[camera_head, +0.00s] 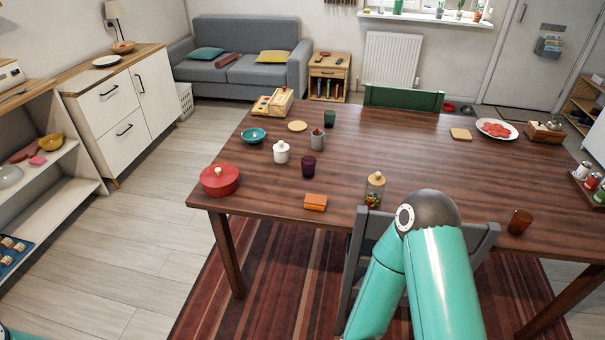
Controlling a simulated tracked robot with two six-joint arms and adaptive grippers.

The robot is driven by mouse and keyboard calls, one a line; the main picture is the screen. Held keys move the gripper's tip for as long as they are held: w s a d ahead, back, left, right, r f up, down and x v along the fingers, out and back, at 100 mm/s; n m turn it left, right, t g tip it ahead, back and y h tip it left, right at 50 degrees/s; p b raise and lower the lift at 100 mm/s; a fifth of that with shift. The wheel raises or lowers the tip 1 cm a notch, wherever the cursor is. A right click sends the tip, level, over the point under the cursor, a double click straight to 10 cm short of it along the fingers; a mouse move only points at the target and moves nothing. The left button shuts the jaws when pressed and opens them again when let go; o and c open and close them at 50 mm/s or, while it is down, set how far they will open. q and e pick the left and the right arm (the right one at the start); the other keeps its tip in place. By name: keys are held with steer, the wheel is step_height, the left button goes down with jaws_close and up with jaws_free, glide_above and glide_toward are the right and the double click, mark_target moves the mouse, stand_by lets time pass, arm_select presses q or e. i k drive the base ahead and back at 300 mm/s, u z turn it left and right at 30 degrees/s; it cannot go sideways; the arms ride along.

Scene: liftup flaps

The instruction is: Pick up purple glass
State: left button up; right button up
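The purple glass (308,167) is a small dark purple tumbler standing upright on the wooden dining table (390,145), left of the table's middle. A grey cup (317,140) stands just behind it and a white lidded jar (281,153) to its left, both apart from it. Neither of my grippers shows. A teal arm of mine with a dark elbow joint rises in front of the table at lower right. A small teal piece of mine shows at the bottom left corner.
A red lidded pot (220,180) stands at the table's left corner. An orange block (315,202) and a candy jar (375,190) are near the front edge. A grey chair (480,240) stands at the front. An amber glass (520,222) is at right.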

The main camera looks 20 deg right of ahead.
mark_target(308, 163)
steer(key=z, duration=0.1)
steer(key=i, duration=0.9)
steer(key=u, duration=0.1)
